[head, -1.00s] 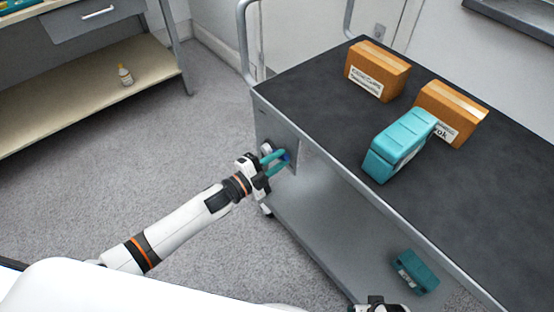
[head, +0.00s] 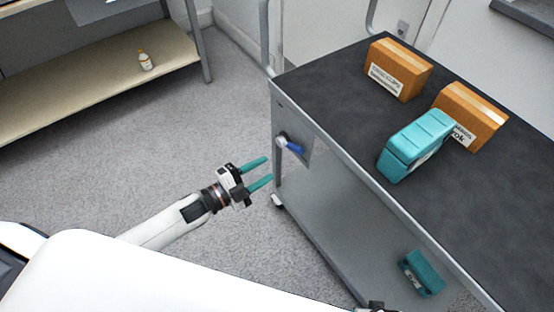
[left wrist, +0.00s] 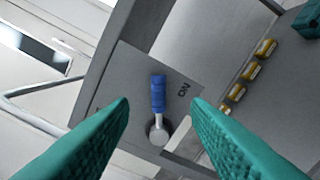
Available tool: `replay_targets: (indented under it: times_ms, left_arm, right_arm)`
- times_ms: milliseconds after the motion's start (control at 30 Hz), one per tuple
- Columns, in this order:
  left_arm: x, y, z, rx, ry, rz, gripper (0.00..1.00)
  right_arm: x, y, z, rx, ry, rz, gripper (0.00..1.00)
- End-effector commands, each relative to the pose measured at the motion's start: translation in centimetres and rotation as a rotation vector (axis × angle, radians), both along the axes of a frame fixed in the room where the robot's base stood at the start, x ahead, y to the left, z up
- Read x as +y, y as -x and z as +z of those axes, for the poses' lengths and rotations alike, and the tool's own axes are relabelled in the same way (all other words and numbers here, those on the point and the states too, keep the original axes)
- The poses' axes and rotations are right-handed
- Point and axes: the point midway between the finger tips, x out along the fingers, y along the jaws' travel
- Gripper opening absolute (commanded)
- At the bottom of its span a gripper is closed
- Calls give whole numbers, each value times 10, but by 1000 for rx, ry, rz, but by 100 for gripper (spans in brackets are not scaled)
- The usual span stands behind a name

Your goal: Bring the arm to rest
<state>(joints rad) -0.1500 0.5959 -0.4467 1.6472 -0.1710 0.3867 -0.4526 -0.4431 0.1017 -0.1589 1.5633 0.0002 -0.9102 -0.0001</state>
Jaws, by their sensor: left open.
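My left gripper (head: 268,170) is open and empty in the head view, its two teal fingers apart beside the near end of the cart. A lever with a blue handle (head: 290,146) sits on a grey plate on the cart's end, apart from the fingers. In the left wrist view the blue handle (left wrist: 158,94) shows between and beyond the fingers, with its round pivot below it and the word ON beside it. My right gripper's fingers are not visible; only a sliver of a dark and white part shows at the bottom edge of the head view.
The cart's dark top (head: 330,90) holds two cardboard boxes (head: 398,68) (head: 470,116) and a teal case (head: 415,145). A smaller teal object (head: 422,273) is lower down. A bench shelf (head: 100,90) with a small bottle (head: 145,61) stands left. Carpet between is clear.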

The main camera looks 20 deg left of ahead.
Motion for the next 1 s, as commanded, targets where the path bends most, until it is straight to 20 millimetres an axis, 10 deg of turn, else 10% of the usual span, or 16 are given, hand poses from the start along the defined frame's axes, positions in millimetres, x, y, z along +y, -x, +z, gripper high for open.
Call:
replay_targets:
  times_ms: [800, 1000]
  left_arm:
    - [13, 16, -2, 9, 2, 8, 44]
    - [28, 14, -57, 278, 59, 227, 44]
  right_arm:
    - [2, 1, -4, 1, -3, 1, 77]
    - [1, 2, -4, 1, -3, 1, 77]
